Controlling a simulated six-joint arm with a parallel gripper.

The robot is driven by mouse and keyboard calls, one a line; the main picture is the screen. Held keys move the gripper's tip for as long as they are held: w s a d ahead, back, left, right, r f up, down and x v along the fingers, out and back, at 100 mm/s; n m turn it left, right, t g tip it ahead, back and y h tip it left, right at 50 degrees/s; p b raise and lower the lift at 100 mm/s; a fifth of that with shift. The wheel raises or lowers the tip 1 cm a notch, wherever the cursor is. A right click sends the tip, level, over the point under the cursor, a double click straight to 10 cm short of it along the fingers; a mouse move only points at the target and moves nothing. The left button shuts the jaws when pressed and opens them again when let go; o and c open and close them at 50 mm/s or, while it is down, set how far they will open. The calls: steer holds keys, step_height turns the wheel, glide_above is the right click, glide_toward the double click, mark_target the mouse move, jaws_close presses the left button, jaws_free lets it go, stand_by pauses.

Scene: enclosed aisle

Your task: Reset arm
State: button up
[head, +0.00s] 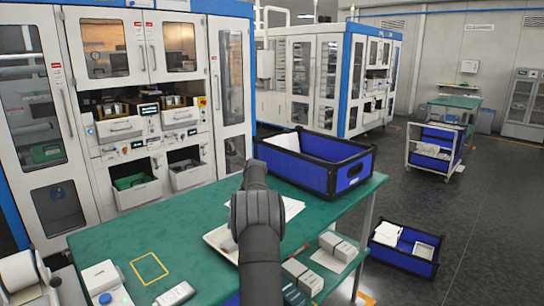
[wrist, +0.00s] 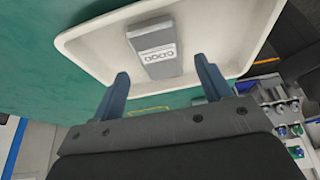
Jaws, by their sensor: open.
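My gripper (wrist: 162,82) is open in the wrist view, with its two blue-grey fingers apart and nothing between them. In front of the fingers is a white tray (wrist: 90,45) on the green table (wrist: 40,70). A grey box-like item with a printed label (wrist: 153,48) lies in the tray. In the head view my dark arm reaches over the green table (head: 110,250) and hides the gripper and much of the white tray (head: 218,240).
A blue crate (head: 310,172) stands on the table's far end, with papers in it. A yellow outlined square (head: 149,268) marks the table at left. Small boxes (head: 302,276) sit right of my arm. A blue bin (head: 404,250) lies on the floor. White cabinets (head: 150,100) stand behind.

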steer(key=x, duration=0.3)
steer(key=shift+f, duration=0.3)
steer(key=r, duration=0.3)
steer(key=d+r, duration=0.1)
steer(key=r, duration=0.1)
steer(key=shift+r, duration=0.2)
steer(key=s+d+r, duration=0.4)
steer(key=d+r, duration=0.2)
steer(key=d, duration=0.3)
steer(key=s+a+m+t, duration=0.2)
steer(key=s+a+m, duration=0.1)
steer(key=a+m, duration=0.4)
steer(key=s+a+m+t, duration=0.3)
steer(key=a+m, duration=0.5)
steer(key=a, duration=0.6)
steer(key=shift+a+f+y, duration=0.25)
steer(key=shift+f+y, duration=0.05)
steer(key=shift+s+t, duration=0.2)
steer(key=shift+t, duration=0.1)
